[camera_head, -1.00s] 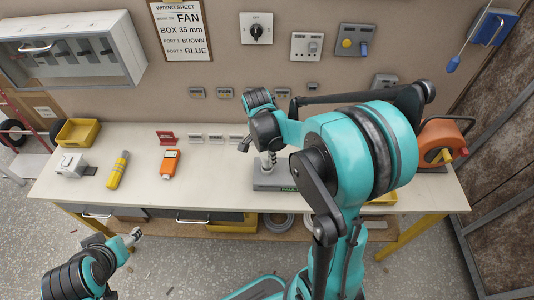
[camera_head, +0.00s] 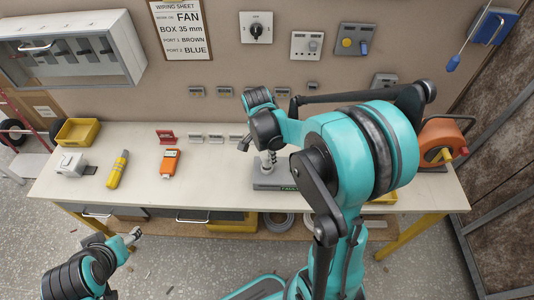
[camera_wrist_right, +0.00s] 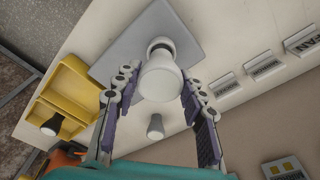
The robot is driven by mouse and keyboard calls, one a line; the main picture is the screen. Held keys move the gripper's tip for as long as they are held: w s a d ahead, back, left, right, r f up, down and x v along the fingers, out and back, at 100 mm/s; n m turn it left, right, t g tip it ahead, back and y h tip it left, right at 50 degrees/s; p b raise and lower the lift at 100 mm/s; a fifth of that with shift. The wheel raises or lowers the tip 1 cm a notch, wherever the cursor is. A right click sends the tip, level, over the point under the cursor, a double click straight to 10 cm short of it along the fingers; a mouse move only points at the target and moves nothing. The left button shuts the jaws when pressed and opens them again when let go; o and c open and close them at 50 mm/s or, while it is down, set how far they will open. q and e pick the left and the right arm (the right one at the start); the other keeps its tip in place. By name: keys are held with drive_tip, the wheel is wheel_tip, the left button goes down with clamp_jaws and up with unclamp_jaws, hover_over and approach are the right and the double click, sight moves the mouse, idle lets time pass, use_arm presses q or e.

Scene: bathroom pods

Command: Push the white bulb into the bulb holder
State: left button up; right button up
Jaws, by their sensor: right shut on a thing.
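The white bulb (camera_wrist_right: 162,80) sits between the fingers of my right gripper (camera_wrist_right: 160,76) in the right wrist view, and the gripper is shut on it. The bulb's far end is at the round bulb holder (camera_wrist_right: 160,45) on a grey base plate (camera_wrist_right: 186,22); how deep it sits cannot be told. In the head view my right gripper (camera_head: 268,163) points down above the grey base (camera_head: 272,184), and the bulb is hidden there. My left gripper (camera_head: 134,236) is low at the left, in front of the workbench, apart from the task's objects; its jaws are too small to read.
A yellow tray (camera_wrist_right: 68,82) holds a dark-ended bulb in the right wrist view. On the workbench (camera_head: 215,175) stand a yellow tester (camera_head: 117,170), an orange meter (camera_head: 169,162), a yellow bin (camera_head: 77,132) and an orange reel (camera_head: 440,140). The bench middle left of the base is clear.

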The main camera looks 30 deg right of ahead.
sight(267, 160)
drive_tip(key=shift+f+b, duration=1.4)
drive_tip(key=shift+f, duration=0.25)
idle(0.4)
drive_tip(key=o, duration=1.2)
drive_tip(key=shift+r, duration=0.15)
drive_tip(key=r, duration=0.4)
drive_tip(key=a+r, duration=0.1)
drive_tip(key=r, duration=0.6)
drive_tip(key=shift+s+a+r, duration=0.1)
drive_tip(key=shift+a+r, duration=0.15)
drive_tip(key=shift+r, duration=0.1)
